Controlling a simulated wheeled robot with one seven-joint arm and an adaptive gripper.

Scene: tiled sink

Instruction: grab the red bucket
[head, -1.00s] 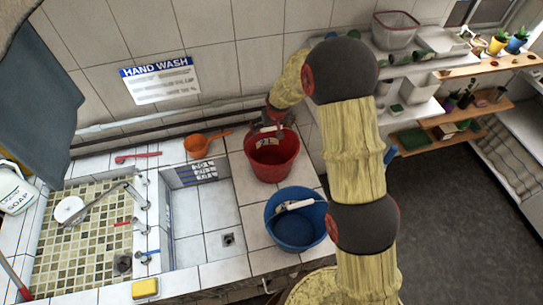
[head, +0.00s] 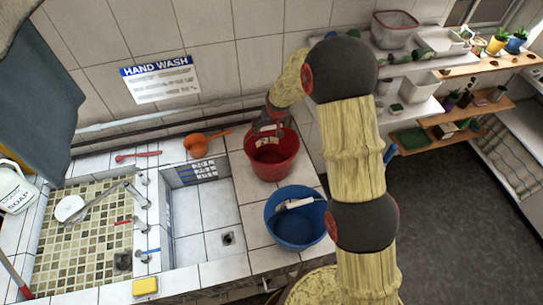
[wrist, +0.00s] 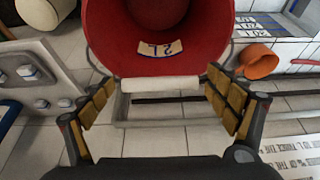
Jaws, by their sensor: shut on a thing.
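The red bucket (head: 272,164) stands on the white tiled counter by the back wall, to the right of the sink, in the head view. It fills the top of the wrist view (wrist: 212,40), with a pale label inside. My gripper (head: 270,124) is at its back rim. My gripper hides part of the rim and handle in the head view.
A blue bucket (head: 297,228) stands just in front of the red one. An orange scoop (head: 197,146) lies to the left, near the sink (head: 205,215). A pipe runs along the wall behind. Shelves with plants and tubs (head: 396,30) are at the right.

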